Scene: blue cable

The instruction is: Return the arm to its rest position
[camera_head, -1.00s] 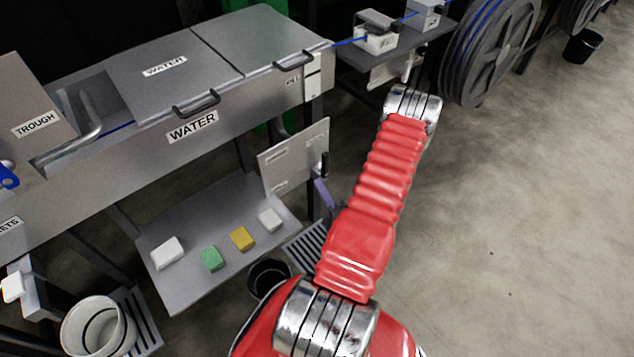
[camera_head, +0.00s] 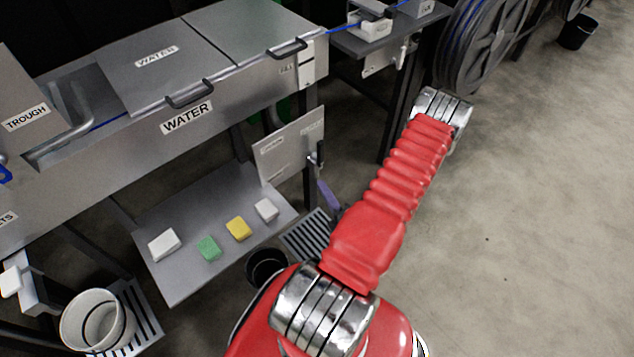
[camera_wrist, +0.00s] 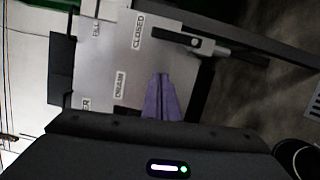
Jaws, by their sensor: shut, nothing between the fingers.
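My red, ribbed arm (camera_head: 395,185) rises from the bottom centre to a silver joint (camera_head: 442,105) in the head view. My gripper shows in the wrist view as two purple fingers (camera_wrist: 161,98) pressed together, with nothing between them. In the head view, a small purple piece that looks like my gripper (camera_head: 328,196) shows left of the arm, just below the grey labelled panel (camera_head: 285,150). The rest of it is hidden behind the arm. In the wrist view the fingers overlap the panel (camera_wrist: 103,55); I cannot tell the gap.
The panel has a dark handle (camera_head: 317,155). The grey water trough (camera_head: 215,115) stands at left, above a shelf (camera_head: 185,280) with small blocks. Black (camera_head: 267,268) and white (camera_head: 97,322) buckets stand below. A cable reel (camera_head: 485,45) is at upper right. The floor at right is clear.

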